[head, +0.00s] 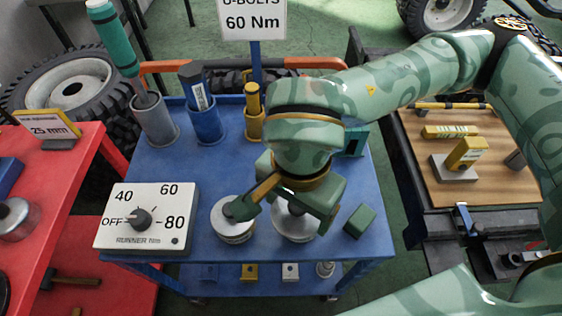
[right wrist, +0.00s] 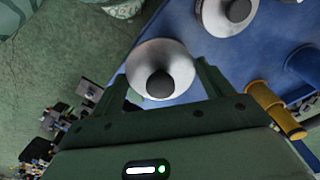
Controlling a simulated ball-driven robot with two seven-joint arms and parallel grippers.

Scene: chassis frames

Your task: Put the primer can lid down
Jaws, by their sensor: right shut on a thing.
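My right gripper (head: 281,217) is over the front of the blue cart, its fingers pointing down and forward. In the right wrist view a round silver lid (right wrist: 150,52) with a dark knob (right wrist: 160,84) sits between the two fingers, and the gripper is shut on it. In the head view this silver round thing (head: 296,230) is largely hidden under the gripper; I cannot tell whether it touches what is below. A second silver can (head: 234,235) with a dark-knobbed top stands just left of it, close to the left finger. My left gripper is not in view.
A white dial box (head: 147,217) stands at the cart's front left. A green block (head: 360,221) lies right of the gripper. Holders with a teal-handled tool (head: 112,40), a blue tool and a yellow tool (head: 253,98) line the back. The cart's middle (head: 190,165) is clear.

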